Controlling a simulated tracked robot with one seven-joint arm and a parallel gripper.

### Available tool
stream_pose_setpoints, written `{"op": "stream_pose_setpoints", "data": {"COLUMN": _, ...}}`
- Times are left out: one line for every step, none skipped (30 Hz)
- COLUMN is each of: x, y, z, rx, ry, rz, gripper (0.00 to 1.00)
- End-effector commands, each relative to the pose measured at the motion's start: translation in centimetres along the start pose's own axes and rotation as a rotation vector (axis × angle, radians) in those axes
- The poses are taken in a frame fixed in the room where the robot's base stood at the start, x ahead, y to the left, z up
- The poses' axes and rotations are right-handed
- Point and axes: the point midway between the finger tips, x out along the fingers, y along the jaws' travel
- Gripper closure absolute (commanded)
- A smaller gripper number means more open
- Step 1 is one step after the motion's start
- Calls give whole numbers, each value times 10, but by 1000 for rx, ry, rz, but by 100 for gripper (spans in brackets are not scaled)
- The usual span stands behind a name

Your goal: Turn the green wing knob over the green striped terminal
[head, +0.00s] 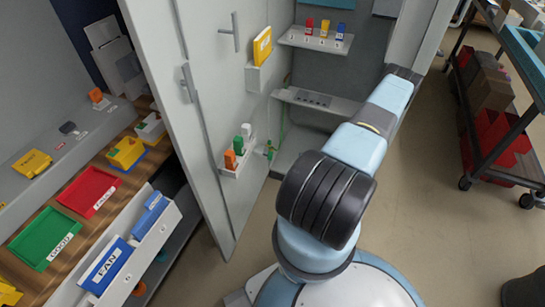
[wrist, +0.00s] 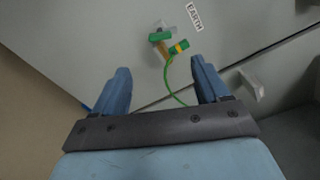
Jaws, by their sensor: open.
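In the wrist view a green wing knob (wrist: 160,36) sits against a pale panel beside a small clear-grey block. Just right of it is a green piece with a yellow stripe (wrist: 179,46), from which a green cable (wrist: 168,82) curves down. A brownish-yellow part shows between them. An EARTH label (wrist: 194,16) is on the panel to the upper right. My gripper (wrist: 160,66) is open and empty, its two blue fingers spread below the knob and apart from it. In the head view a small green fitting (head: 269,150) shows at the cabinet; my arm hides the gripper there.
A rack of orange, green and white pieces (head: 235,160) is on the open cabinet door (head: 208,110). Coloured fuses stand on a shelf (head: 314,40) inside. A workbench with red (head: 88,193) and green (head: 45,238) trays is at left, a cart (head: 510,110) at right.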

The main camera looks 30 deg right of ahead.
Motion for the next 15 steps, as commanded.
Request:
{"op": "stream_pose_setpoints", "data": {"x": 4, "y": 1, "z": 0, "rx": 0, "ry": -1, "rz": -2, "gripper": 26}}
{"op": "stream_pose_setpoints", "data": {"x": 6, "y": 2, "z": 0, "rx": 0, "ry": -2, "rz": -2, "gripper": 26}}
{"op": "stream_pose_setpoints", "data": {"x": 10, "y": 2, "z": 1, "rx": 0, "ry": -3, "rz": -1, "gripper": 26}}
{"op": "stream_pose_setpoints", "data": {"x": 14, "y": 2, "z": 1, "rx": 0, "ry": -5, "rz": 0, "gripper": 26}}
{"op": "stream_pose_setpoints", "data": {"x": 18, "y": 2, "z": 1, "rx": 0, "ry": -6, "rz": 0, "gripper": 26}}
{"op": "stream_pose_setpoints", "data": {"x": 25, "y": 2, "z": 2, "rx": 0, "ry": -7, "rz": 1, "gripper": 26}}
{"op": "stream_pose_setpoints", "data": {"x": 30, "y": 2, "z": 2, "rx": 0, "ry": -8, "rz": 1, "gripper": 26}}
{"op": "stream_pose_setpoints", "data": {"x": 35, "y": 2, "z": 2, "rx": 0, "ry": -9, "rz": 1, "gripper": 26}}
{"op": "stream_pose_setpoints", "data": {"x": 43, "y": 2, "z": 2, "rx": 0, "ry": -10, "rz": 2, "gripper": 26}}
{"op": "stream_pose_setpoints", "data": {"x": 49, "y": 2, "z": 2, "rx": 0, "ry": -11, "rz": 2, "gripper": 26}}
{"op": "stream_pose_setpoints", "data": {"x": 54, "y": 2, "z": 3, "rx": 0, "ry": -11, "rz": 2, "gripper": 26}}
{"op": "stream_pose_setpoints", "data": {"x": 62, "y": 2, "z": 3, "rx": 1, "ry": -12, "rz": 3, "gripper": 26}}
{"op": "stream_pose_setpoints", "data": {"x": 67, "y": 2, "z": 3, "rx": 1, "ry": -12, "rz": 3, "gripper": 26}}
{"op": "stream_pose_setpoints", "data": {"x": 73, "y": 2, "z": 3, "rx": 1, "ry": -12, "rz": 4, "gripper": 26}}
{"op": "stream_pose_setpoints", "data": {"x": 79, "y": 2, "z": 3, "rx": 1, "ry": -12, "rz": 4, "gripper": 26}}
